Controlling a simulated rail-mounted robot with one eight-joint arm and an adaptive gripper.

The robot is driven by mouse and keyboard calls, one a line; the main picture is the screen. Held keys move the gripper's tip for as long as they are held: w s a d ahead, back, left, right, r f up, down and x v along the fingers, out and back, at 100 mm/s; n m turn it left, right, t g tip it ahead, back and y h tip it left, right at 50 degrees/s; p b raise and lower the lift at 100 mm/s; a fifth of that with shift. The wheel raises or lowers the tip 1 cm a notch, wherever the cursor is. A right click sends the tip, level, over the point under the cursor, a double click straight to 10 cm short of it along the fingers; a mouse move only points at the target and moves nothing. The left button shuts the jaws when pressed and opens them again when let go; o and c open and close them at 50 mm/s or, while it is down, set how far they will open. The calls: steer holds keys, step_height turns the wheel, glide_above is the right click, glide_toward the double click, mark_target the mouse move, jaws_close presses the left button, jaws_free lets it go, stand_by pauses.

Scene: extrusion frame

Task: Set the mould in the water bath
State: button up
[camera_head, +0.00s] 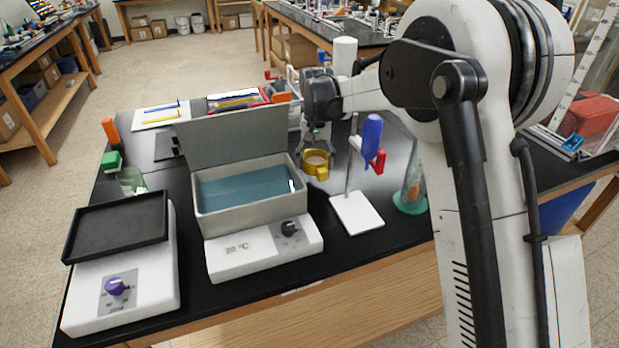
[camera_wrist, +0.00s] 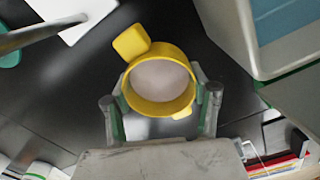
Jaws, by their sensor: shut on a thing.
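The mould is a yellow ring-shaped cup (camera_head: 316,163) with a side tab and a pale filling. It also shows in the wrist view (camera_wrist: 160,84). My gripper (camera_head: 317,146) is shut on the mould, with one finger on each side of it in the wrist view (camera_wrist: 160,100). The mould appears to be just above the black bench, but the exact gap is hard to tell. The water bath (camera_head: 250,208) is a grey box with blue water and its lid raised at the back. It stands left of my gripper, and its edge shows at the wrist view's upper right (camera_wrist: 252,72).
A stand with a white base (camera_head: 357,212) and a blue-and-red clamp is close on the right. A green-based cone (camera_head: 411,190) stands beyond it. A black-topped shaker (camera_head: 118,225) is left of the bath. A narrow bare bench strip separates bath and stand.

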mark_target(315, 182)
steer(key=shift+f, duration=2.4)
steer(key=shift+f, duration=0.2)
steer(key=o, duration=1.2)
steer(key=shift+r, duration=0.1)
steer(key=shift+o, duration=0.4)
step_height(315, 182, up, 12)
steer(key=shift+r, duration=0.15)
